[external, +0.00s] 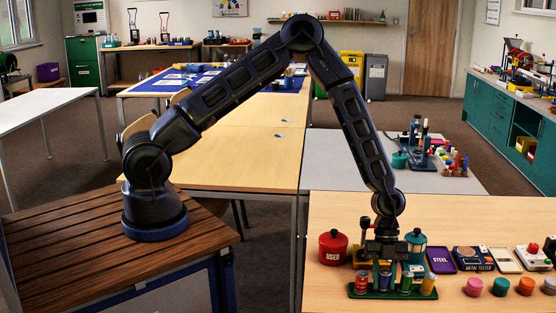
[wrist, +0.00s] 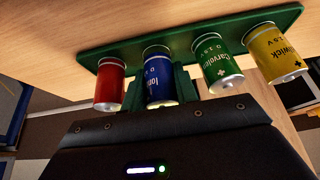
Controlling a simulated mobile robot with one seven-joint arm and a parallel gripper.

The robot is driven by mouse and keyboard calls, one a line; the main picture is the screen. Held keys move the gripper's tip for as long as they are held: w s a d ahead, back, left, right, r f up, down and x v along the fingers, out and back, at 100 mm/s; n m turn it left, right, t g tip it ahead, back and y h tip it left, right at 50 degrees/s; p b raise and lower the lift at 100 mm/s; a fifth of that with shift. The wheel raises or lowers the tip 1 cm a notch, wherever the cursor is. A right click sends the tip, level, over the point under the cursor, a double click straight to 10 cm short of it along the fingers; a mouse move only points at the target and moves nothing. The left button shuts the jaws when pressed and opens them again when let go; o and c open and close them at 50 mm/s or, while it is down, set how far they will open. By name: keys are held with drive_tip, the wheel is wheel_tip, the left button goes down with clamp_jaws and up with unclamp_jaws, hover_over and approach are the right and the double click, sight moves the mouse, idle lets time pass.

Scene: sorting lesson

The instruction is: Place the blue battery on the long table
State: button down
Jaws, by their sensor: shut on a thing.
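The blue battery (wrist: 158,80) stands in a green rack (wrist: 135,50) between a red battery (wrist: 110,84) and a green battery (wrist: 213,62). A yellow battery (wrist: 273,52) is at the rack's right end. My gripper (wrist: 158,92) is shut on the blue battery, one finger on each side. In the external view my gripper (external: 383,262) points down at the rack (external: 392,295), and the blue battery (external: 384,281) shows below it. The rack is on the wooden table (external: 470,212) in front. Whether the battery's base is clear of the rack cannot be told.
A red "USED" pot (external: 333,248) and a teal pot (external: 416,240) stand close behind the rack. A purple "STEEL" tray (external: 440,260) and a metal tester (external: 472,259) lie to the right. A long wooden table (external: 245,158) with a bare near part extends behind.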

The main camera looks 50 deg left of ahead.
drive_tip(key=shift+f, duration=0.35)
drive_tip(key=c, duration=1)
unclamp_jaws()
drive_tip(key=v, duration=1)
drive_tip(key=shift+w+a+r, duration=0.15)
drive_tip(key=shift+w+r, duration=0.05)
drive_tip(key=shift+r, duration=0.15)
